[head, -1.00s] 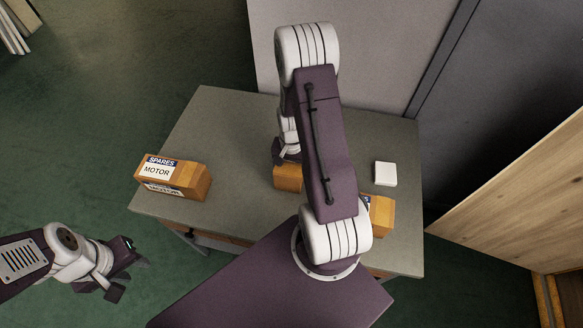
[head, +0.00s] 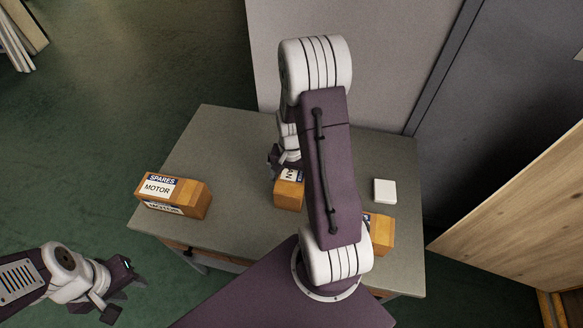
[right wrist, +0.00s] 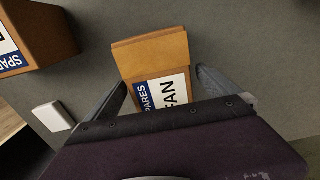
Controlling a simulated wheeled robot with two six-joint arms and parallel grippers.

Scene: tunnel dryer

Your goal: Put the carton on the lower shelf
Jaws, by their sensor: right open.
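A brown carton labelled SPARES and FAN (right wrist: 165,82) sits on the grey table (head: 215,135); in the head view this carton (head: 288,196) is partly covered by my right arm. My right gripper (head: 284,163) is open at its far end; in the right wrist view the fingers of this gripper (right wrist: 160,95) stand on either side of the carton, apart from its sides. My left gripper (head: 127,296) is open and empty, low at the left, off the table. I cannot make out a lower shelf.
A carton labelled SPARES MOTOR (head: 173,194) lies at the table's left. Another carton (head: 380,236), partly hidden by my arm, is at the right, near a small white block (head: 385,191). A wooden panel (head: 520,205) stands right of the table.

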